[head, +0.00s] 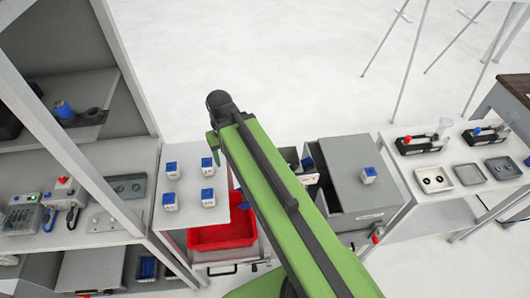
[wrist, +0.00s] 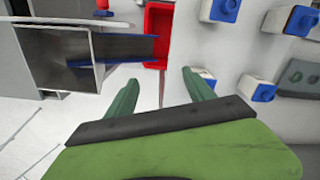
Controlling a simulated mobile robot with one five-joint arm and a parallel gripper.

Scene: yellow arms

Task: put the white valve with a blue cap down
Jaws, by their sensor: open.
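Several white valves with blue caps are in view, and I cannot tell which one the task means. In the head view one valve (head: 170,201) stands at the front left of a white tabletop (head: 188,224), with others around it. Another valve (head: 369,175) stands on a grey box (head: 362,196). My gripper (wrist: 160,82) is open in the wrist view, with nothing between its fingers. A valve (wrist: 205,76) shows just beside the right fingertip, partly hidden by it, and another (wrist: 257,88) lies farther right.
A red bin (head: 215,236) sits below the tabletop's right side; it also shows in the wrist view (wrist: 155,22). A shelf unit (head: 70,147) stands at the left. A side table (head: 425,206) at the right bears trays and black holders.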

